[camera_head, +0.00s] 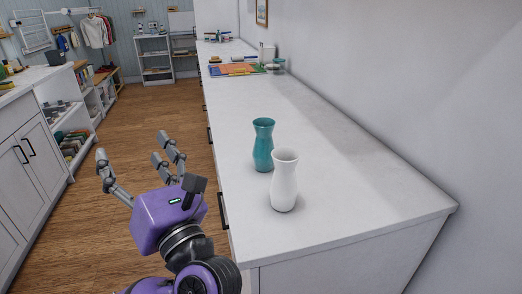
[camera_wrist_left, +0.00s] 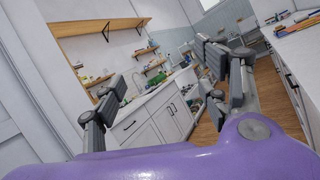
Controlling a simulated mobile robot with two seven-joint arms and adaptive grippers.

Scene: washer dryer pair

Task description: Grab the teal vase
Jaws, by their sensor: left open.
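The teal vase (camera_head: 263,145) stands upright on the white countertop (camera_head: 330,185), near its left edge. A white vase (camera_head: 284,182) stands upright just in front of it and overlaps a little of its lower right side. My left gripper (camera_head: 137,168) is open and empty over the floor, left of the counter and apart from both vases. In the left wrist view the spread fingers of my left gripper (camera_wrist_left: 160,95) show with nothing between them, and neither vase is in that view. My right gripper is not in view.
Colourful flat items (camera_head: 237,69) and small jars lie farther back on the counter. A wall runs along the counter's right side. White cabinets (camera_head: 30,150) stand at the left, with open wooden floor (camera_head: 150,110) between. The counter around the vases is otherwise clear.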

